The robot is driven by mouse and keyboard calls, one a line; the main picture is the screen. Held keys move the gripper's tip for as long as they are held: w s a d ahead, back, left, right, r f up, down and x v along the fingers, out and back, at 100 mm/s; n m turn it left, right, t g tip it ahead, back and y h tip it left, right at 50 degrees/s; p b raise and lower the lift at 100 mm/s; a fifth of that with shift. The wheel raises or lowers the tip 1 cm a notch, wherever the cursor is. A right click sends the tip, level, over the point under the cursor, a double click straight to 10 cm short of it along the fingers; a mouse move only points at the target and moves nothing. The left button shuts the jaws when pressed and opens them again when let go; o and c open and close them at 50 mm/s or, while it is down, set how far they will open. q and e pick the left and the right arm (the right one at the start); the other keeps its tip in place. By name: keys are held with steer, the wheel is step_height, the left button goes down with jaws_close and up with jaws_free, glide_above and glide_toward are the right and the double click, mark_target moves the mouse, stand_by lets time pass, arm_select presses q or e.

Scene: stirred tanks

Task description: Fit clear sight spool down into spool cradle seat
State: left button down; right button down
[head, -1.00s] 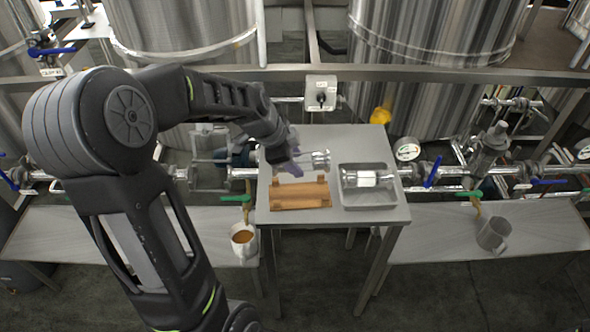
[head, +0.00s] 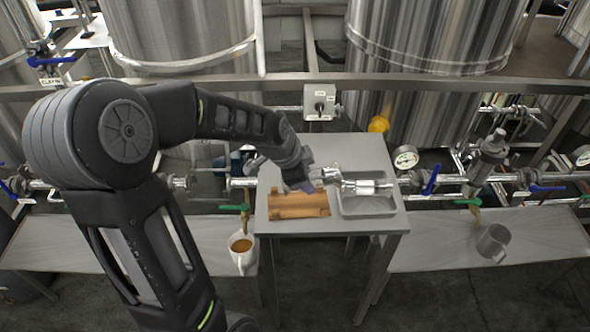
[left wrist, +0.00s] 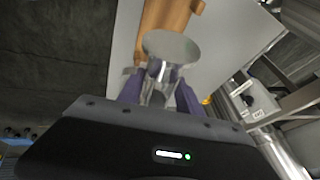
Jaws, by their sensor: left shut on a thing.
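My left gripper (head: 318,183) has its purple fingers shut on a clear spool (head: 332,174) with shiny flanged ends. The gripper holds it above the table, between the wooden cradle and the tray. In the left wrist view the held spool (left wrist: 172,48) shows its round end disc, and the fingers (left wrist: 158,92) grip its narrower body. The brown wooden spool cradle (head: 298,206) lies empty on the table, left of and below the gripper. It also shows in the left wrist view (left wrist: 165,18), beyond the disc. My right gripper is not in view.
A grey tray (head: 368,208) on the right of the table (head: 290,229) holds another spool (head: 368,187) with a white band, close to the held one. A mug of brown liquid (head: 241,250) stands on the left bench. Pipes and a gauge (head: 405,157) run behind.

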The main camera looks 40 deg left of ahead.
arm_select(q)
steer(key=w+d+n+g+y, duration=0.1)
steer(key=w+d+n+y, duration=0.3)
steer(key=d+n, duration=0.5)
steer(key=d, duration=0.5)
steer(key=shift+w+r+n, duration=0.15)
steer(key=shift+w+n, duration=0.15)
